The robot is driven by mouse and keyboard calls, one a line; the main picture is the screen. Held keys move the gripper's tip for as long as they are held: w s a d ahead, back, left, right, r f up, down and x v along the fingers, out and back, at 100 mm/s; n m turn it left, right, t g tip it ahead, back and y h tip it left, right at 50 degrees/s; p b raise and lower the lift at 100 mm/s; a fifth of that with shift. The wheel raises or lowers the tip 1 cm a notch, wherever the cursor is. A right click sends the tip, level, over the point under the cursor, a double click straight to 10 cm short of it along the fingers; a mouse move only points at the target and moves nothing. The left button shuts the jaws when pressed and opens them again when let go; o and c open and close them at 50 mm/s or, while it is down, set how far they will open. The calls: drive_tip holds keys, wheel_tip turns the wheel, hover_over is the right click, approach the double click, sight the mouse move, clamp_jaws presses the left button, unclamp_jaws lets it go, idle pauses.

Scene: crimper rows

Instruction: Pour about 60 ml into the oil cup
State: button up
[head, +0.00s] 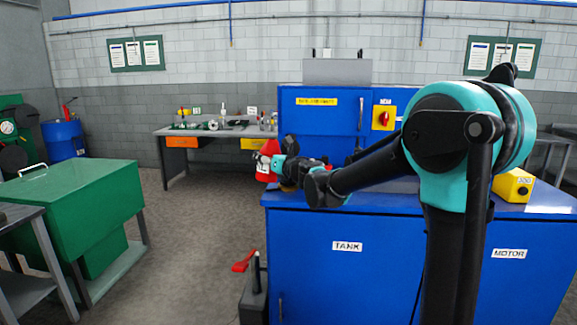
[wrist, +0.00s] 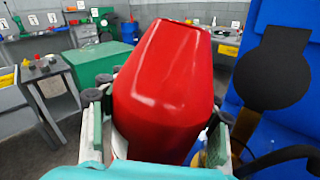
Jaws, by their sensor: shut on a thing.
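My gripper (head: 281,166) is shut on a red container (wrist: 165,85), with one finger on each side of it in the wrist view. The container fills the middle of that view and leans a little there. In the head view the container (head: 267,158) shows as a red body with a white patch, at the left edge of the blue cabinet and partly hidden by my gripper. A small yellow and blue thing (wrist: 199,152) shows beside the container's lower right in the wrist view. I cannot make out the oil cup for sure, nor any liquid.
The blue cabinet (head: 348,272) has TANK and MOTOR labels; a yellow box (head: 513,186) stands on its right. A blue upright housing (head: 318,118) with a red knob rises behind. A green chest (head: 75,193) stands left, a workbench (head: 168,131) behind. Floor between is mostly clear.

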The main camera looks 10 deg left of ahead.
sight(267, 146)
drive_tip(key=shift+w+d+r+m, duration=0.15)
drive_tip(key=shift+d+r+m, duration=0.05)
drive_tip(key=shift+r+m, duration=0.5)
drive_tip(key=shift+w+d+m, duration=0.25)
drive_tip(key=shift+d+m, duration=0.05)
drive_tip(key=shift+m, duration=0.6)
drive_tip(key=m, duration=0.1)
drive_tip(key=r+m, duration=0.1)
drive_tip(key=m, duration=0.3)
drive_tip(key=shift+w+d+r, duration=0.1)
drive_tip(key=shift+w+r, duration=0.05)
drive_tip(key=shift+r, duration=0.25)
drive_tip(key=shift+m, duration=0.9)
drive_tip(key=shift+f+m, duration=0.3)
drive_tip(key=shift+m, duration=0.6)
drive_tip(key=shift+f+m, duration=0.8)
drive_tip(key=shift+f, duration=0.25)
drive_tip(key=shift+r, duration=0.15)
